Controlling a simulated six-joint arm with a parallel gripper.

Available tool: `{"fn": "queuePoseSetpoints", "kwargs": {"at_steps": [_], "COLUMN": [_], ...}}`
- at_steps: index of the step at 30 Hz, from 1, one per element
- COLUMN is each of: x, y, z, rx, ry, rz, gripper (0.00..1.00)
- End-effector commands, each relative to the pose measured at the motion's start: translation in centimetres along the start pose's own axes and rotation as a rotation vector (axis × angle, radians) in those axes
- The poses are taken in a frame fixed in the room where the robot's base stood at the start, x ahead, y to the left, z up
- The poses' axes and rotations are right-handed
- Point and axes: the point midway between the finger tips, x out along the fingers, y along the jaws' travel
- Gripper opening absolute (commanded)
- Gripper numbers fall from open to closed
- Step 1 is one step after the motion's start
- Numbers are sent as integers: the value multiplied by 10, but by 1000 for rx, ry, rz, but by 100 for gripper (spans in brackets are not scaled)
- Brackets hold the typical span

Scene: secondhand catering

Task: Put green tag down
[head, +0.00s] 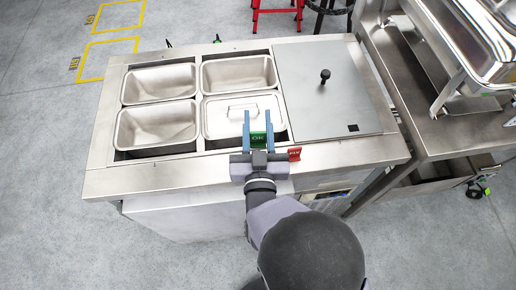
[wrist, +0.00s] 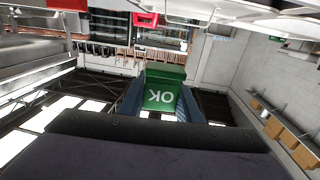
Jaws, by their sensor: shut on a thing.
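The green tag (head: 258,139), marked OK, is between the two blue fingers of my gripper (head: 258,130) in the head view. My gripper is shut on it, over the front of the steel counter near the lidded pan (head: 228,110). In the wrist view the green tag (wrist: 163,90) shows its letters upside down between the fingers (wrist: 160,105). I cannot tell whether the tag touches anything below it.
Open steel pans (head: 157,128) lie left and behind. A flat lid with a black knob (head: 325,76) covers the right side. The left ledge is clear.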

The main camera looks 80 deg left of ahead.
Motion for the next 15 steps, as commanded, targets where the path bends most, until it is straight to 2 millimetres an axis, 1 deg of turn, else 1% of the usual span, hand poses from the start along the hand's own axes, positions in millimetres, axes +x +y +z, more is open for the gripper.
{"fn": "queuePoseSetpoints", "kwargs": {"at_steps": [9, 12, 15], "x": [0, 0, 0], "y": [0, 0, 0], "z": [40, 47, 50], "rx": [-1, -1, 1], "ry": [-3, -1, 1], "rz": [0, 0, 0], "gripper": [8, 8, 8]}}
